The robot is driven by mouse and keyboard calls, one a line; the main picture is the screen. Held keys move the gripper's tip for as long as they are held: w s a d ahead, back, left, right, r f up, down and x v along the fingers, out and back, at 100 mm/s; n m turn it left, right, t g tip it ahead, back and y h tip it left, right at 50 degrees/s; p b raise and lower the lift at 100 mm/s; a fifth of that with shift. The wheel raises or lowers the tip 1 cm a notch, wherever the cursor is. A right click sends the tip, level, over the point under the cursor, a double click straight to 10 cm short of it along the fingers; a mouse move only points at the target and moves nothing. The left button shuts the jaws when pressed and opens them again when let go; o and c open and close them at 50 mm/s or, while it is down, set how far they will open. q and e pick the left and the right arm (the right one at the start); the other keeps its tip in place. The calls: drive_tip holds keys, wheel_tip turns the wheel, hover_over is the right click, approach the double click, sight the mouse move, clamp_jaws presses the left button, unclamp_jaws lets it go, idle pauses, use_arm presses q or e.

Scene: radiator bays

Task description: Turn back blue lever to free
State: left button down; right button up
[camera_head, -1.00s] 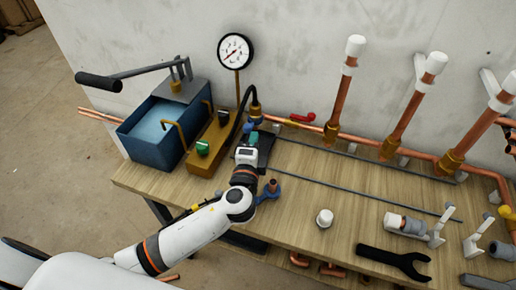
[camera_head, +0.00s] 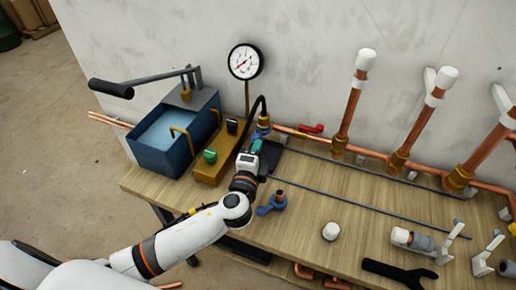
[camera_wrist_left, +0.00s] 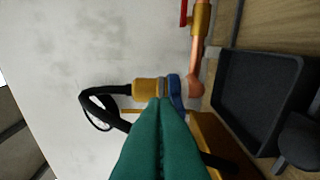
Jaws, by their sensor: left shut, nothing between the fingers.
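The blue lever (camera_head: 263,131) sits at the brass hose fitting at the left end of the copper pipe, against the wall. In the left wrist view the blue part (camera_wrist_left: 175,91) shows just past my fingertips, beside the brass fitting (camera_wrist_left: 147,88). My left gripper (camera_head: 257,146) has green fingers, shut and empty, just in front of the lever. In the left wrist view its fingers (camera_wrist_left: 162,105) cover part of the blue piece, so I cannot tell whether they touch it. My right gripper is not in view.
A blue water tank (camera_head: 160,146) with a pump handle and a brass block (camera_head: 214,163) stand left of my gripper. A pressure gauge (camera_head: 245,61) rises behind. A red lever (camera_head: 311,128) is on the pipe. A dark tray (camera_wrist_left: 258,98) lies close by.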

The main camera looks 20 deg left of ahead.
use_arm(q)
drive_tip(key=shift+a+m+h, duration=0.35)
drive_tip(key=shift+m+h, duration=0.05)
drive_tip(key=shift+h, duration=0.2)
drive_tip(key=shift+a+f+m+h+b, duration=0.1)
drive_tip(key=shift+a+m+h+b, duration=0.25)
drive_tip(key=shift+a+m+h, duration=0.45)
drive_tip(key=a+h, duration=0.1)
drive_tip(key=h, duration=0.1)
drive_tip(key=a+m+h+b, duration=0.1)
drive_tip(key=shift+w+a+m+h, duration=0.1)
drive_tip(key=shift+w+m+h, duration=0.05)
drive_tip(key=shift+m+h, duration=0.2)
drive_tip(key=shift+w+a, duration=0.1)
drive_tip(key=shift+a, duration=0.15)
drive_tip(key=shift+g, duration=0.3)
